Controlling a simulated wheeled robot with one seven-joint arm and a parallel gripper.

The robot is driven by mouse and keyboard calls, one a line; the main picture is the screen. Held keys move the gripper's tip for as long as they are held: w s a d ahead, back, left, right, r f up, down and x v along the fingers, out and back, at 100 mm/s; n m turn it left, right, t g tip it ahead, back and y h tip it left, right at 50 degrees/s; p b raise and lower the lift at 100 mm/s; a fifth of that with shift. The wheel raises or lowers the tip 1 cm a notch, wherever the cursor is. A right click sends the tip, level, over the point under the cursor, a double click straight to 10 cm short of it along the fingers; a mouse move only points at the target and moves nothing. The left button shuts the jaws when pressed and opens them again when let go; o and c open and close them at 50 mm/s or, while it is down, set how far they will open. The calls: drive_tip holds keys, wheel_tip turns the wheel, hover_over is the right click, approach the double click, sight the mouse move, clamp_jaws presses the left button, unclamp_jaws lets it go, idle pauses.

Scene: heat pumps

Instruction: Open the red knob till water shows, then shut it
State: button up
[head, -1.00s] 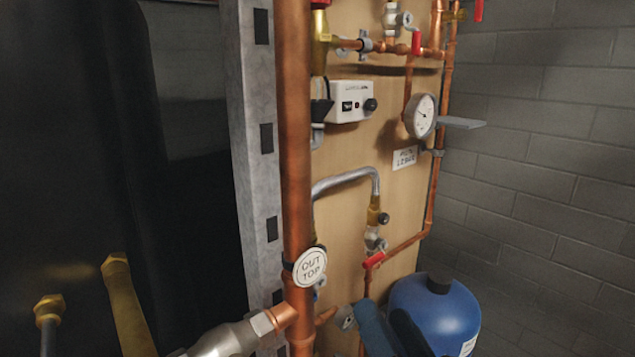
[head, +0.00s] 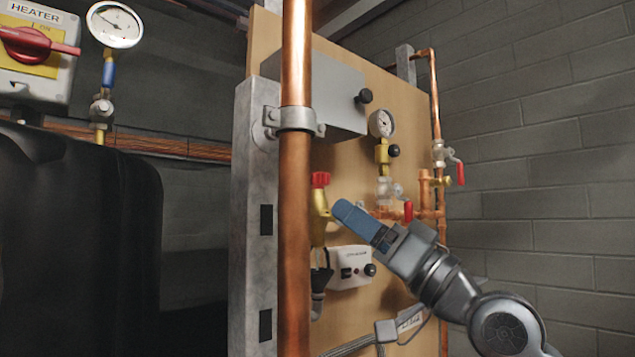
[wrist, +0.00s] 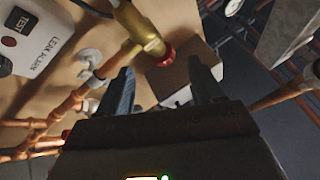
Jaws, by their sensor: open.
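The red knob (head: 320,180) tops a brass valve (head: 320,218) on the wooden board, just right of the thick copper pipe. A black funnel-like piece (head: 320,280) is below the valve. My gripper (head: 352,214) is to the right of the valve, its blue fingers pointing left toward it. In the wrist view the fingers (wrist: 162,84) are spread with nothing held. There the red knob (wrist: 168,58) shows beyond and between the fingertips, on the brass valve (wrist: 142,30). The knob looks apart from the fingers. No water is visible.
The vertical copper pipe (head: 296,200) stands left of the valve. A grey box (head: 325,92) juts out above, and a white control box (head: 350,267) is below. Red-handled valves (head: 408,211) and copper pipes are at right. A heater switch (head: 35,45) is at far left.

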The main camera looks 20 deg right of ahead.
sight(328, 174)
drive_tip(key=shift+w+d+r+n+g+h, duration=0.15)
drive_tip(key=shift+d+r+n+g, duration=0.05)
drive_tip(key=shift+r+n+g, duration=0.9)
drive_tip(key=shift+w+d+r+n+g+h, duration=0.1)
drive_tip(key=shift+w+d+r+n+g, duration=0.1)
drive_tip(key=shift+r+n+g, duration=0.9)
drive_tip(key=shift+w+d+r+n+g+h, duration=0.2)
drive_tip(key=shift+r+n+g, duration=0.5)
drive_tip(key=shift+r+g, duration=0.8)
drive_tip(key=p+x, duration=0.1)
drive_tip(key=x, duration=0.2)
drive_tip(key=p+x, duration=0.1)
drive_tip(key=x, duration=0.2)
drive_tip(key=shift+r, duration=0.2)
drive_tip(key=shift+x, duration=0.85)
drive_tip(key=shift+c, duration=0.2)
drive_tip(key=shift+f, duration=0.1)
drive_tip(key=c, duration=0.9)
